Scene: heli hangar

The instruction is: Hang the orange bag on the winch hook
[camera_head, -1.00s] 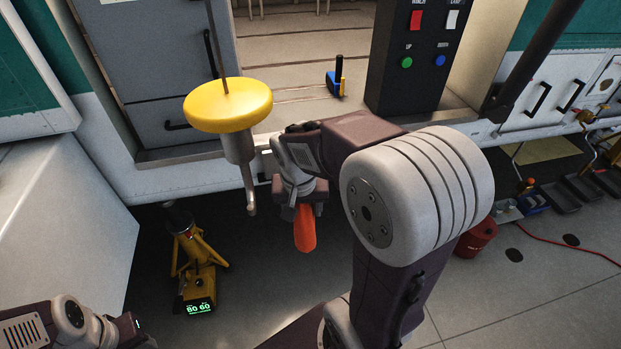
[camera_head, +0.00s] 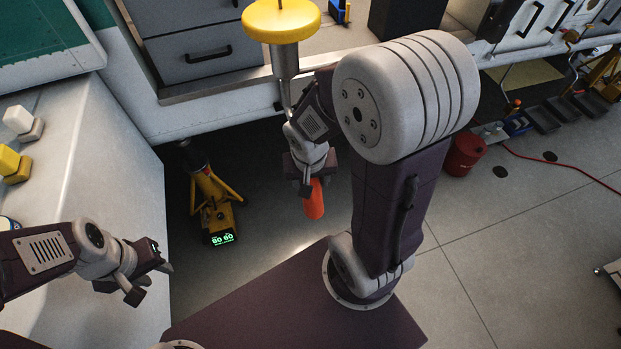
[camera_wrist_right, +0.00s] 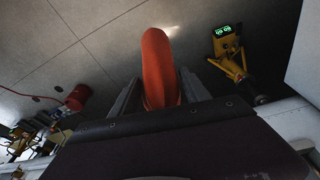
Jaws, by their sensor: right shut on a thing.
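The orange bag (camera_head: 314,203) hangs from my right gripper (camera_head: 309,184). It also shows in the right wrist view (camera_wrist_right: 160,70) as a rounded orange shape between the two fingers. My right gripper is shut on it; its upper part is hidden. The winch hook (camera_head: 288,97) hangs below a grey cylinder (camera_head: 285,60) and a yellow disc (camera_head: 281,20). In the head view it is above and slightly left of the bag, its lower end close to my right wrist. I cannot tell the depth between them. My left gripper (camera_head: 150,282) is empty and looks open at the lower left.
A yellow jack (camera_head: 214,205) with a green display stands on the floor left of the bag. The helicopter sill (camera_head: 210,88) runs behind. A white cabinet (camera_head: 75,165) stands at left. A red can (camera_head: 464,155) is at right. The right floor is mostly clear.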

